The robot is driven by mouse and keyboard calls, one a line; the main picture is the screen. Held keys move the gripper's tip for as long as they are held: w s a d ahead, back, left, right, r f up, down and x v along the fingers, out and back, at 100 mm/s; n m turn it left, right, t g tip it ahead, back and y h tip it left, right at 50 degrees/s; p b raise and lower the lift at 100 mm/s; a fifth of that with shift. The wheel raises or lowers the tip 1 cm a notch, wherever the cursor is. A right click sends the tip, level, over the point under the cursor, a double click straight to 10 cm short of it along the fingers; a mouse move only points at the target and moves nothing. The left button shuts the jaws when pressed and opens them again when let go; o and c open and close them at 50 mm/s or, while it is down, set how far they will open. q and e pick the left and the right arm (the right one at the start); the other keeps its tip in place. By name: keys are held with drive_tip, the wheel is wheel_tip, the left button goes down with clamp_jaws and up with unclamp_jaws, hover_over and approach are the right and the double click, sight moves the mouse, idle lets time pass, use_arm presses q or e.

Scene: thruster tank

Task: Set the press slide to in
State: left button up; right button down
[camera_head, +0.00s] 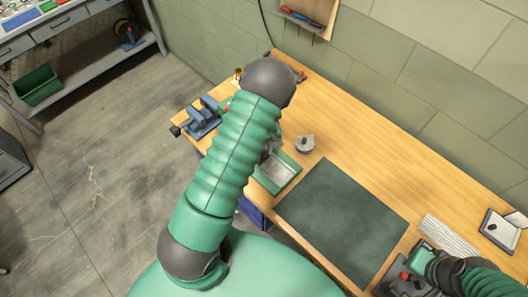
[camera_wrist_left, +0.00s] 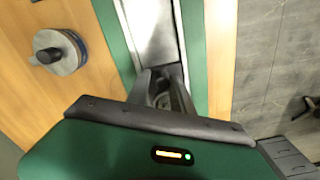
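The press slide appears to be the silver metal plate (camera_head: 278,167) between green rails near the workbench's left front edge. It also shows in the left wrist view as a pale metal strip (camera_wrist_left: 150,30) running up between green sides. My left gripper (camera_wrist_left: 165,85) is over the near end of this strip, its fingers close together around a dark gap or part. I cannot tell whether they hold anything or touch the slide. In the head view my left arm covers most of this gripper. My right arm is at the lower right; its fingertips cannot be made out.
A round grey weight with a knob (camera_head: 305,144) stands beside the slide, on the wooden bench (camera_head: 400,150). A blue vise (camera_head: 203,118) is at the left corner. A dark green mat (camera_head: 340,217) lies right of the slide. A grey device with a red knob (camera_head: 405,285) is near my right arm.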

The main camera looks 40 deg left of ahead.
use_arm(q)
drive_tip(key=shift+o, duration=1.1)
drive_tip(key=shift+d, duration=0.1)
